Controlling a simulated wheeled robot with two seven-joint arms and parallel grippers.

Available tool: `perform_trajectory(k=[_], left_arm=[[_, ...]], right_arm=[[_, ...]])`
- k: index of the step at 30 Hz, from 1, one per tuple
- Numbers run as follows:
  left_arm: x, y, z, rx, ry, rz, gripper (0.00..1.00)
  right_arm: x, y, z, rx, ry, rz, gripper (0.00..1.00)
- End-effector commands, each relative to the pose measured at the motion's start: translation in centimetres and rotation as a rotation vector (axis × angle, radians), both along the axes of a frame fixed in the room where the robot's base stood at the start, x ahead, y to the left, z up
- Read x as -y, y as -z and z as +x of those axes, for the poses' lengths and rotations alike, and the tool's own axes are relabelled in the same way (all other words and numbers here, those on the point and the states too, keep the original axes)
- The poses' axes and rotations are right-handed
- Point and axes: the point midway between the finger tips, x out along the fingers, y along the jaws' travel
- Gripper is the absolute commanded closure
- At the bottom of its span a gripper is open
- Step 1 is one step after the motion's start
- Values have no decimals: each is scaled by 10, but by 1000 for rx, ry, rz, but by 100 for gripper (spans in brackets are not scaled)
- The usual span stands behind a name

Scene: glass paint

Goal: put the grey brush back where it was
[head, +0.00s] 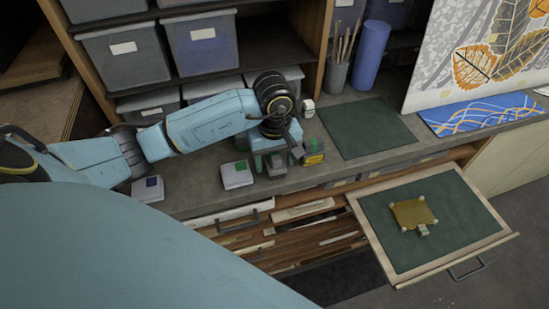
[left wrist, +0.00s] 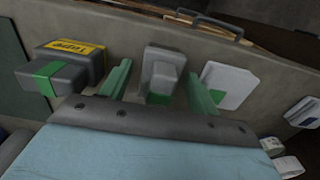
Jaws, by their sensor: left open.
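My left gripper (head: 273,156) is low over the worktop, its fingers pointing down. In the left wrist view its two green fingers (left wrist: 158,84) stand apart, open. A grey block with a raised grip (left wrist: 163,68) sits between and beyond them, with a green patch at its near end. The head view shows it low by the fingers (head: 275,168). It may be the grey brush; I cannot tell for sure, nor whether the fingers touch it. A dark grey block with a yellow label (left wrist: 70,68) stands beside it, also on the worktop in the head view (head: 314,154). My right gripper is not in view.
A pale block with a green square (head: 237,175) and one with a blue square (head: 147,190) stand on the worktop. A dark green mat (head: 366,128) lies clear at right. An open drawer (head: 390,265) holds a yellow piece (head: 412,212). A pot of brushes (head: 336,76) stands behind.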

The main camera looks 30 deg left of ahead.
Motion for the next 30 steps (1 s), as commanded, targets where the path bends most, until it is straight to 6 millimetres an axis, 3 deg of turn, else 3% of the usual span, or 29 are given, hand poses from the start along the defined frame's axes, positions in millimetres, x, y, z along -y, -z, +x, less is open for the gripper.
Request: perform_trajectory(k=[5,8,21,30], left_arm=[[0,-4,0,-1,0,-1,39],[-1,-16,2,7,1,1,39],[-1,-105,1,3,1,1,39],[-1,-123,0,0,0,0,39]], right_arm=[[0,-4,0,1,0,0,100],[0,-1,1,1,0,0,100],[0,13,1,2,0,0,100],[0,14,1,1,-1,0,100]])
